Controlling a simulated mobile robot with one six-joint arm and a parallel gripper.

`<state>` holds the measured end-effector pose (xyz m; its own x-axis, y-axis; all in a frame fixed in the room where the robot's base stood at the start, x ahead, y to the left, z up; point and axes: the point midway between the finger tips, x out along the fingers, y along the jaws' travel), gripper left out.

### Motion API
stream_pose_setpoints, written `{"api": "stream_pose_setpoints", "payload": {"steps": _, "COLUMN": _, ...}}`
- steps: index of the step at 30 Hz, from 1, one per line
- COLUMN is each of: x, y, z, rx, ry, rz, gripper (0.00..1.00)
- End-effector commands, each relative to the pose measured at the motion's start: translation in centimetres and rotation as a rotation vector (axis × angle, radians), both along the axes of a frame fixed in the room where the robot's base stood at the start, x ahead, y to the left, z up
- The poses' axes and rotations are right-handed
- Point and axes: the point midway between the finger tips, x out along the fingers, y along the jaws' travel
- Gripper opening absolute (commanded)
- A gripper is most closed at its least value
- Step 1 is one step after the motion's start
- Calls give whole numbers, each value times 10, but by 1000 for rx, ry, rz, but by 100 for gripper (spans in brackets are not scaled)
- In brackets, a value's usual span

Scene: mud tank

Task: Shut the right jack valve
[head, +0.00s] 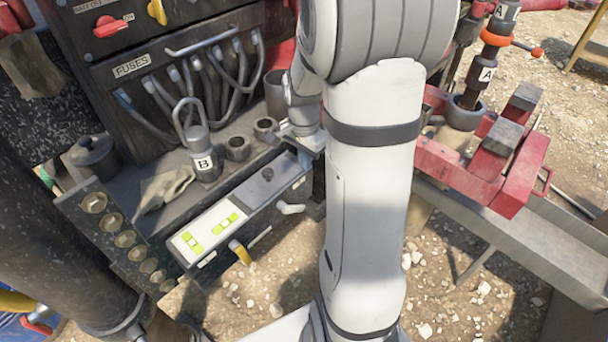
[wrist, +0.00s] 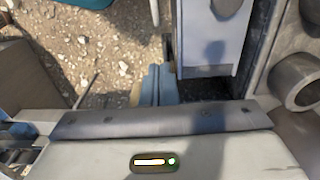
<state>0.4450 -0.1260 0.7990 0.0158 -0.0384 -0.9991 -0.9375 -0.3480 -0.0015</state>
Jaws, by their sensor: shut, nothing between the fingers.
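My gripper (wrist: 158,72) is shut and empty, pointing down beside the box's end.
Tool B (head: 203,160) and open cups (head: 265,128) stand on the ledge behind the box. A fuse panel (head: 150,70) with looped cables rises behind. A red clamp frame (head: 470,165) is at right. Gravel ground (head: 270,285) lies open in front.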

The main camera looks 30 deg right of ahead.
Motion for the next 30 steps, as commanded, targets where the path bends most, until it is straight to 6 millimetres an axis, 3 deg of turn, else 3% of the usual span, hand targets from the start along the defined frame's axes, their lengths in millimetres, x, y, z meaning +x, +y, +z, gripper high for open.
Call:
{"api": "stream_pose_setpoints", "payload": {"steps": 13, "x": 0, "y": -4, "z": -94, "rx": 1, "ry": 6, "rz": -1, "gripper": 0}}
{"api": "stream_pose_setpoints", "payload": {"steps": 21, "x": -8, "y": 18, "z": -116, "rx": 1, "ry": 3, "rz": -1, "gripper": 0}}
{"api": "stream_pose_setpoints", "payload": {"steps": 30, "x": -9, "y": 21, "z": -119, "rx": 1, "ry": 1, "rz": -3, "gripper": 0}}
